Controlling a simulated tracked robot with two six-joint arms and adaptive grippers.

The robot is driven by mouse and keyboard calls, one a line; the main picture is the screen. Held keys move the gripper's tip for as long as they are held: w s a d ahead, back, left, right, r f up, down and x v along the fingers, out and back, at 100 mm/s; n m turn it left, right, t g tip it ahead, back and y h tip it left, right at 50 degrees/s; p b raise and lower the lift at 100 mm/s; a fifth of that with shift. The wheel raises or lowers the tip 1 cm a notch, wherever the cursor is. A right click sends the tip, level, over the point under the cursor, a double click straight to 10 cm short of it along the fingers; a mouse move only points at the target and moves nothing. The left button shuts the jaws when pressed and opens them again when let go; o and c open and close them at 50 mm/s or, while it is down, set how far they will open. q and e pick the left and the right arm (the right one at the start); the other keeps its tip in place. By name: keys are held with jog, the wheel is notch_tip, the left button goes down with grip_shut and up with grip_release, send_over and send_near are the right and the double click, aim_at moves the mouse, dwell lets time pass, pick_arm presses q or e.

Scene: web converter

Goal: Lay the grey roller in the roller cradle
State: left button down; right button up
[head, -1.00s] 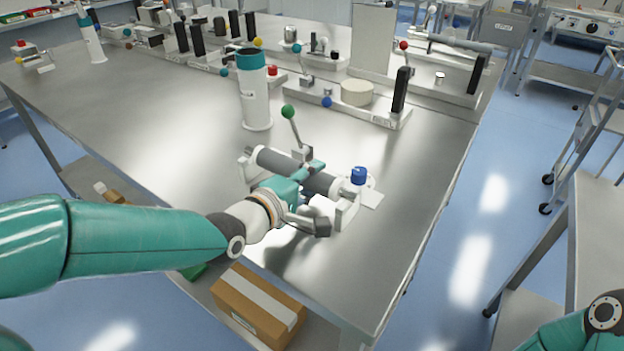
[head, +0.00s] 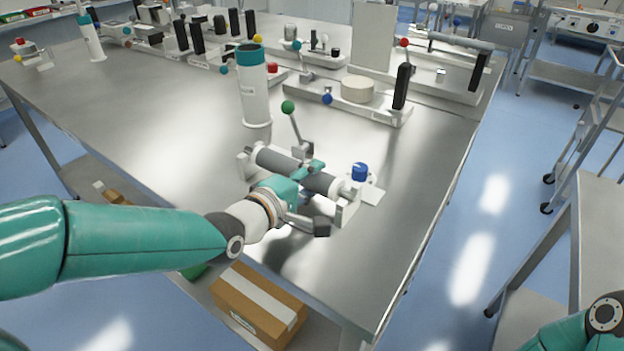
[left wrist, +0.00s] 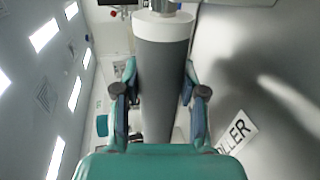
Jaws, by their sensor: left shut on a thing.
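The grey roller (head: 276,160) has white ends and lies lengthwise between the two end supports of the roller cradle (head: 349,204) near the table's front. Its ends overlap the supports in the head view; I cannot tell whether it rests fully in them. My left gripper (head: 312,176) reaches over the roller's middle and is shut on it. In the left wrist view the roller (left wrist: 160,75) runs between the two fingers (left wrist: 160,105), its white end at the top. The gripper hides part of the roller and cradle. My right gripper is out of view.
A lever with a green knob (head: 288,107) stands just behind the cradle, and a blue knob (head: 359,172) is at its right end. A white cylinder with a teal top (head: 253,95) stands behind. The left tabletop (head: 130,110) is clear.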

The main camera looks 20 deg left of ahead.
pick_arm(q)
jog(key=c, duration=0.6)
grip_release()
jog(key=shift+s, duration=0.15)
jog(key=v, duration=1.1)
jog(key=shift+s+a, duration=0.15)
jog(key=shift+s, duration=0.15)
